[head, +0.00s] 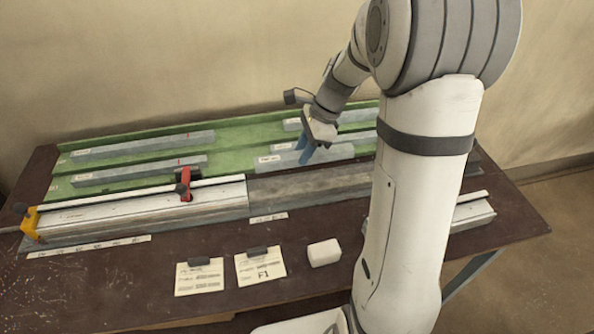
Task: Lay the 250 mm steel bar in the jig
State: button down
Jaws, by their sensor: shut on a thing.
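My gripper (306,153) has blue fingers and is at the green rack, shut on the front right steel bar (335,153). I cannot tell whether this bar is lifted or still resting on the rack. Its label is too small to read, so its length is unclear. Other grey bars lie on the rack: back left (150,144), front left (135,171) and back right (350,116). The jig (130,212) runs along the bench in front, with a yellow end piece (30,222), a red clamp (185,184) and a bare dark grey middle stretch (310,186).
The green rack (110,185) fills the back of the brown bench (190,245). Two paper cards (200,277) and (261,267) and a white block (324,252) lie in front of the jig. My arm hides part of the jig and rack at the right.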

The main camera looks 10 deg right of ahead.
jog(key=f, duration=0.6)
jog(key=shift+w+d, duration=0.15)
jog(key=shift+w, duration=0.05)
jog(key=shift+f, duration=2)
jog(key=shift+s, duration=0.1)
